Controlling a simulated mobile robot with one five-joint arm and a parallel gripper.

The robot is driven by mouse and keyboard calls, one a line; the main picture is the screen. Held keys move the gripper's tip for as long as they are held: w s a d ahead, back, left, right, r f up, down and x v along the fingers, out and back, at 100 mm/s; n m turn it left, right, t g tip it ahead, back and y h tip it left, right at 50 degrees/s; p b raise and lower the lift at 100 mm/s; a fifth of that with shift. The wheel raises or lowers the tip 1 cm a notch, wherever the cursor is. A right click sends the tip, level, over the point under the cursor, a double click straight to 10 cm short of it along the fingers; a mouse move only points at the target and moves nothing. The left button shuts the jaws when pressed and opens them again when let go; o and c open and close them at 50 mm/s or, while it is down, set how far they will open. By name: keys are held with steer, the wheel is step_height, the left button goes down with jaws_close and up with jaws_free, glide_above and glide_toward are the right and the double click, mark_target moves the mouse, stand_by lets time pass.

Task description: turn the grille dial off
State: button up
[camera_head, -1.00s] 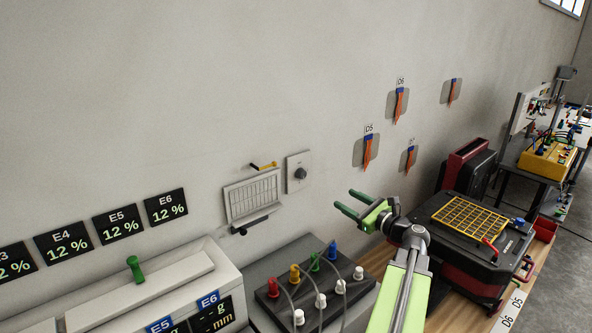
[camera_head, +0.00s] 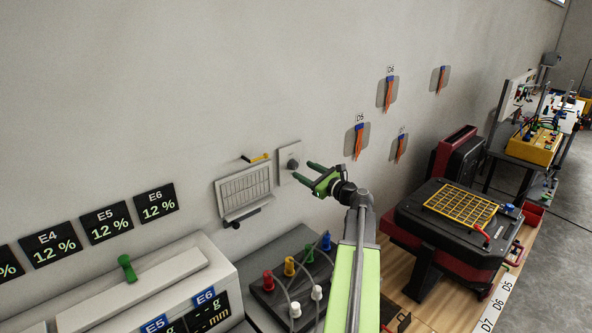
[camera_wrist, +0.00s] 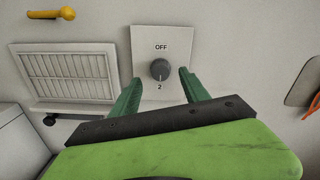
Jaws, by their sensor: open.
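The grille dial is a dark grey round knob (camera_wrist: 159,69) on a pale square wall plate (camera_wrist: 176,40). The plate reads OFF above the knob and 2 below it. A light line on the knob points down toward the 2. In the head view the knob (camera_head: 293,165) sits right of the grille. My gripper (camera_wrist: 159,80) is open, its green fingers on either side of the knob's lower part in the wrist view, with gaps between. In the head view my gripper (camera_head: 302,172) is close to the plate; contact cannot be told.
A white louvred grille (camera_head: 244,191) is on the wall left of the dial, with a yellow handle (camera_head: 257,158) above it. Below stands a dark box with coloured knobs (camera_head: 290,265). Orange tools (camera_head: 359,142) hang to the right. A black-and-red machine (camera_head: 450,230) stands further right.

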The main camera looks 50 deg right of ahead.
mark_target(296, 166)
steer(key=w, duration=0.4)
steer(key=shift+w+d, duration=0.1)
steer(key=shift+d, duration=0.05)
